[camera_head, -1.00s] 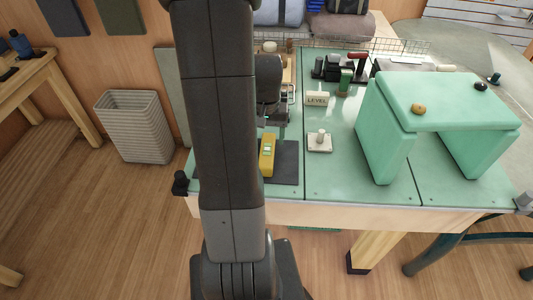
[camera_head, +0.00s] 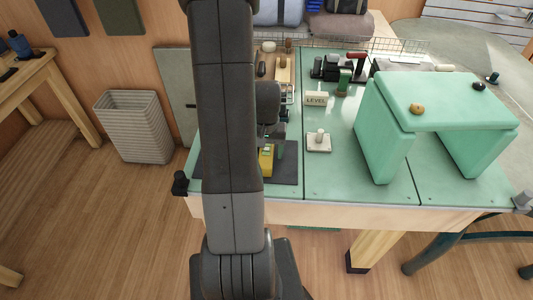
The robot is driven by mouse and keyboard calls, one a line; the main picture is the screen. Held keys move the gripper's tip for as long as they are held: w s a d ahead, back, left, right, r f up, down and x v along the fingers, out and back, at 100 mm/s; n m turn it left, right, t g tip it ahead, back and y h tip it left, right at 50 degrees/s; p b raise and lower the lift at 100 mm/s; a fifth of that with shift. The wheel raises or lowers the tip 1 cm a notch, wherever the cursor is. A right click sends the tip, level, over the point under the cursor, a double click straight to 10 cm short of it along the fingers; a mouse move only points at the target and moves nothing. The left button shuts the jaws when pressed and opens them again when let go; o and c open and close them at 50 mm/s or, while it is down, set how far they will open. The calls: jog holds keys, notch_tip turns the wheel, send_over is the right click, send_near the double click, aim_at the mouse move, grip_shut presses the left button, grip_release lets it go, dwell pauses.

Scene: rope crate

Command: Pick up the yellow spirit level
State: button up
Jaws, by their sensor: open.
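The yellow spirit level (camera_head: 266,161) lies on a dark mat (camera_head: 287,168) near the front edge of the green bench. My arm hides its left part. My gripper (camera_head: 273,145) is low at the level, with a finger showing close to its right side. It is open. I cannot tell whether the fingers touch the level. A small sign reading LEVEL (camera_head: 316,98) stands farther back on the bench.
A white plate with a knob (camera_head: 319,142) sits just right of the mat. A large mint-green stand (camera_head: 440,105) fills the bench's right side. Tools and a wire rack (camera_head: 410,46) line the back. Bare green bench top (camera_head: 347,165) lies between plate and stand.

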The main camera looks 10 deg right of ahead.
jog(key=c, duration=1.3)
jog(key=shift+o, duration=0.2)
jog(key=shift+r, duration=0.1)
